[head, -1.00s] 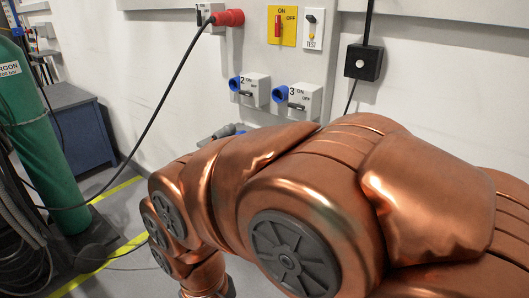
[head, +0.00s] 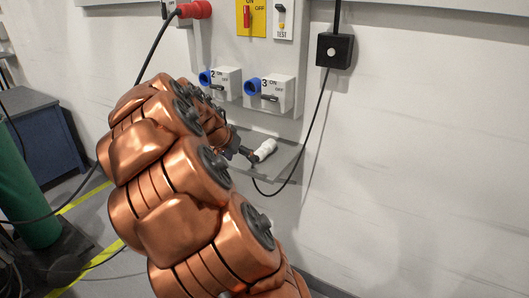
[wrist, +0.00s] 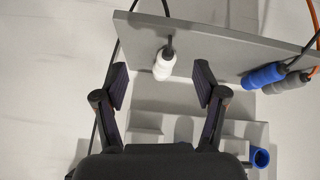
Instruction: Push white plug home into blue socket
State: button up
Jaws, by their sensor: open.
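The white plug (head: 265,150) lies on a grey shelf (head: 284,158) below the socket boxes in the head view. In the wrist view the white plug (wrist: 163,66) is between and slightly beyond the fingertips of my gripper (wrist: 160,82). My gripper is open, with a gap on both sides of the plug. In the head view my arm largely hides it. Two blue sockets, number 2 (head: 205,79) and number 3 (head: 252,87), sit on white boxes above the shelf. One blue socket (wrist: 259,157) shows in the wrist view's lower right.
A blue plug (wrist: 263,75) and a white-and-grey plug (wrist: 287,84) lie on the shelf to the right in the wrist view. A black box (head: 334,50) with a cable hangs on the wall. A red plug (head: 195,9) is at the top. A green cylinder (head: 35,215) stands left.

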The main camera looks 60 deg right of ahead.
jog(key=m+h, duration=0.1)
jog(key=m, duration=0.1)
send_near(260, 149)
jog(key=x, duration=0.4)
jog(key=shift+s+a+f, duration=0.1)
jog(key=shift+s+f, duration=0.1)
jog(key=shift+f, duration=0.25)
jog(key=shift+d+r+p+x, duration=0.1)
jog(key=shift+p+x, duration=0.6)
jog(key=shift+x, duration=1.15)
jog(key=shift+d+r+p+x, duration=0.15)
jog(key=shift+p+x, duration=0.55)
jog(key=shift+x, duration=1.1)
jog(key=shift+w, duration=0.1)
jog(key=c, duration=1.3)
